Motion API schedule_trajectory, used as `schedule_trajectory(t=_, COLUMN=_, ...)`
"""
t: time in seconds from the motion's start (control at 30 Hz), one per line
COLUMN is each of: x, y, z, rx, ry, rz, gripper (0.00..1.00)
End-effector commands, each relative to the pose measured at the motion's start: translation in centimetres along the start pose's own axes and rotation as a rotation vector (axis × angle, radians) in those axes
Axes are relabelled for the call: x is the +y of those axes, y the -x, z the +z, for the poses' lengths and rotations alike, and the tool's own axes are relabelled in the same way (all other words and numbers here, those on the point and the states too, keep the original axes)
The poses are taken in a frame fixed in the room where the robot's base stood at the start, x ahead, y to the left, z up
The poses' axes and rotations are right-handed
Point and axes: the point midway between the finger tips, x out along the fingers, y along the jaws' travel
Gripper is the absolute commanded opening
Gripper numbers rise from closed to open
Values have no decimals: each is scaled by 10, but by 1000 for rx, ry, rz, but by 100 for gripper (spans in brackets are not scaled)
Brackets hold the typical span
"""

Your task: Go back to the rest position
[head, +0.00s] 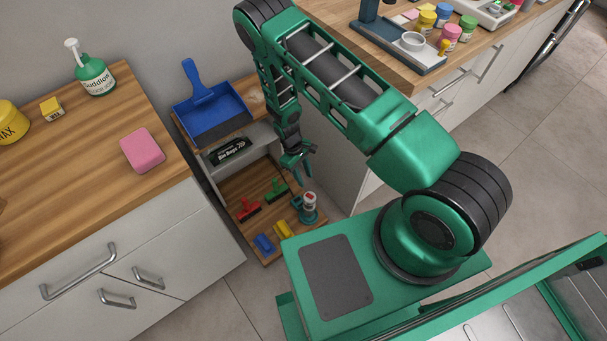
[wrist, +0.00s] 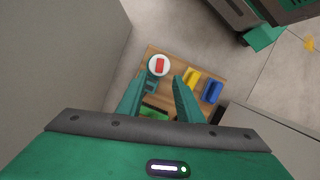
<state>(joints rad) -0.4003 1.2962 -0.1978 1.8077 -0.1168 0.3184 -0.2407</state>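My gripper (head: 297,174) hangs at the end of my arm above a low open shelf (head: 226,187) between the two counters. In the wrist view its two fingers (wrist: 163,80) stand apart with nothing gripped between them. Below it, on the wooden shelf board, a white, red and green container (head: 309,206) stands upright. The wrist view shows the container from above, by the left fingertip (wrist: 159,65). I cannot tell the exact height of the gripper above the board.
Red (head: 248,209), green (head: 276,190), yellow (head: 283,229) and blue (head: 263,243) small items lie on the board. A black bin-bag box (head: 230,151) and blue dustpan (head: 208,105) are behind. Counters flank the shelf: left with a pink sponge (head: 142,150), right with jars (head: 451,33).

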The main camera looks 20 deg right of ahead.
Motion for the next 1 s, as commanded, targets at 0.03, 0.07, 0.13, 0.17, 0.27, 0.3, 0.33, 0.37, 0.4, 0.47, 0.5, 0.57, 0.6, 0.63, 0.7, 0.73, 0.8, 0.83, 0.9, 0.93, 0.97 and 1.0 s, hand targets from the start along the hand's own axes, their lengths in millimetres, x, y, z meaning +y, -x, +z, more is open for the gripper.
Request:
schedule_trajectory(t=0.03, x=0, y=0, z=0, rx=0, ry=0, rz=0, gripper=33)
schedule_trajectory(t=0.07, x=0, y=0, z=0, rx=0, ry=0, rz=0, gripper=33)
schedule_trajectory(t=0.13, x=0, y=0, z=0, rx=0, ry=0, rz=0, gripper=33)
schedule_trajectory(t=0.17, x=0, y=0, z=0, rx=0, ry=0, rz=0, gripper=33)
schedule_trajectory(t=0.27, x=0, y=1, z=0, rx=1, ry=-1, rz=0, gripper=33)
schedule_trajectory(t=0.3, x=1, y=3, z=-1, rx=3, ry=-3, rz=0, gripper=33)
schedule_trajectory(t=0.33, x=1, y=6, z=-1, rx=6, ry=-5, rz=-1, gripper=33)
schedule_trajectory(t=0.37, x=2, y=10, z=-2, rx=10, ry=-9, rz=-1, gripper=33)
schedule_trajectory(t=0.4, x=3, y=19, z=-4, rx=19, ry=-16, rz=-2, gripper=33)
schedule_trajectory(t=0.47, x=6, y=37, z=-6, rx=35, ry=-31, rz=-4, gripper=33)
schedule_trajectory(t=0.5, x=9, y=51, z=-7, rx=48, ry=-44, rz=-7, gripper=33)
schedule_trajectory(t=0.57, x=13, y=76, z=-8, rx=70, ry=-66, rz=-10, gripper=33)
schedule_trajectory(t=0.6, x=15, y=93, z=-8, rx=85, ry=-81, rz=-13, gripper=33)
schedule_trajectory(t=0.63, x=17, y=106, z=-8, rx=96, ry=-92, rz=-15, gripper=33)
schedule_trajectory(t=0.7, x=21, y=135, z=-5, rx=122, ry=-116, rz=-20, gripper=33)
schedule_trajectory(t=0.73, x=23, y=147, z=-4, rx=133, ry=-127, rz=-22, gripper=33)
schedule_trajectory(t=0.8, x=27, y=176, z=0, rx=159, ry=-152, rz=-25, gripper=33)
schedule_trajectory(t=0.83, x=29, y=188, z=3, rx=170, ry=-163, rz=-27, gripper=33)
schedule_trajectory(t=0.9, x=33, y=215, z=9, rx=195, ry=-186, rz=-29, gripper=33)
schedule_trajectory(t=0.93, x=34, y=226, z=12, rx=206, ry=-196, rz=-30, gripper=33)
schedule_trajectory(t=0.97, x=36, y=238, z=16, rx=218, ry=-206, rz=-32, gripper=33)
schedule_trajectory(t=1.0, x=38, y=252, z=21, rx=232, ry=-219, rz=-33, gripper=33)
